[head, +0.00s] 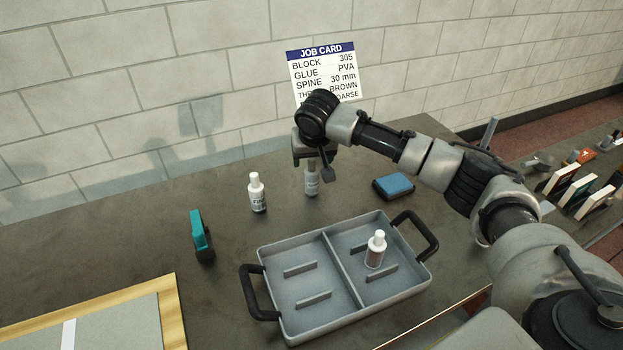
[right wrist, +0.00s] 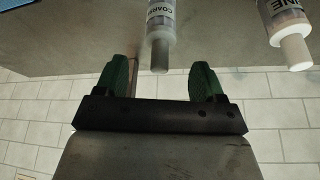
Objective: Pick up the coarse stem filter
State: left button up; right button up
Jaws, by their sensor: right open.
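The coarse stem filter (head: 312,183) is a small grey bottle-shaped piece with a grey cap, upright on the dark table under my right gripper (head: 313,158). In the right wrist view its label reads "COARS" (right wrist: 161,14), and its grey cap points toward the gripper. My right gripper (right wrist: 161,68) is open, its two green fingers apart on either side of the line of the cap, with nothing held. The cap end shows just beyond the fingertips. In the head view the gripper partly hides the top of the filter. My left gripper is not in view.
A white-capped bottle (head: 257,195), labelled "INE" in the wrist view (right wrist: 288,28), stands left of the filter. A grey two-compartment tray (head: 262,256) with another white-capped bottle (head: 376,252) is in front. A blue pad (head: 394,187) and teal tool (head: 201,234) lie nearby.

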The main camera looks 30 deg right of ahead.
aim_at(311, 166)
jog(key=shift+p+x, duration=0.4)
jog(key=shift+x, duration=2.3)
jog(key=c, duration=1)
jog(key=shift+r, duration=0.15)
